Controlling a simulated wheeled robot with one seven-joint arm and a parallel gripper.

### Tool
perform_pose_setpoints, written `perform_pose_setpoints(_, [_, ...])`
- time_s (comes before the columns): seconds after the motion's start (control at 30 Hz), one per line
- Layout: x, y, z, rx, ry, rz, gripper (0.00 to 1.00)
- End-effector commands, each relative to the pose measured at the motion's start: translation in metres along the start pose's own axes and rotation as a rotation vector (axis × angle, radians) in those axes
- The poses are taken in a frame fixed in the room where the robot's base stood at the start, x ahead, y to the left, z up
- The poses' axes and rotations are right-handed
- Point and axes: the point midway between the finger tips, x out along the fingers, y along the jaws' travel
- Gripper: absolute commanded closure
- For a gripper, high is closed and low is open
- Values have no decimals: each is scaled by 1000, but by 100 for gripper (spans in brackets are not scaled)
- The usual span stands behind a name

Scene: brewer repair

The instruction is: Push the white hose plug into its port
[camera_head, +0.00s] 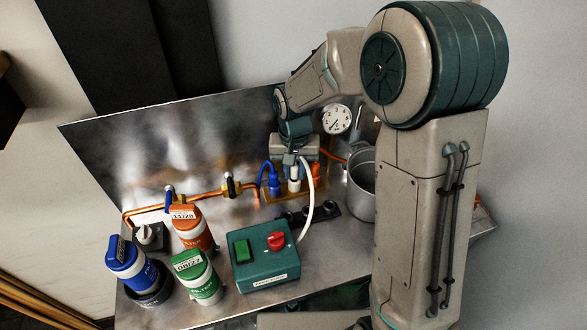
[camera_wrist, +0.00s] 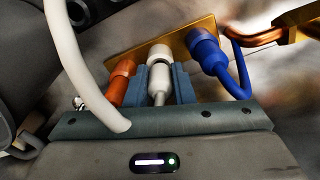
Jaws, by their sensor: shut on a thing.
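My gripper (camera_head: 293,161) is shut on the white hose plug (camera_head: 294,184), low in front of the brass port plate (camera_head: 266,197). In the wrist view the two blue-grey fingers of my gripper (camera_wrist: 160,72) stand on either side of the white plug (camera_wrist: 159,86). Its far end is at the brass plate (camera_wrist: 142,52); I cannot tell how deep it sits, and its port is hidden behind it. The white hose (camera_head: 305,212) curves down to the right. The blue plug (camera_wrist: 205,50) and the orange plug (camera_wrist: 119,82) are at the plate on either side.
A copper pipe with valves (camera_head: 190,193) runs left of the plate. A steel pot (camera_head: 361,178) stands to the right. A green control box (camera_head: 262,257) with a red knob and several labelled canisters (camera_head: 197,275) stand in front. A pressure gauge (camera_head: 337,119) is behind.

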Motion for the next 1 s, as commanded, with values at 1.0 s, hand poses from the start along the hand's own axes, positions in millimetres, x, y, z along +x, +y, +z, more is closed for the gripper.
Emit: perform_pose_setpoints(1.0, [9, 0, 0, 0, 0, 0, 64])
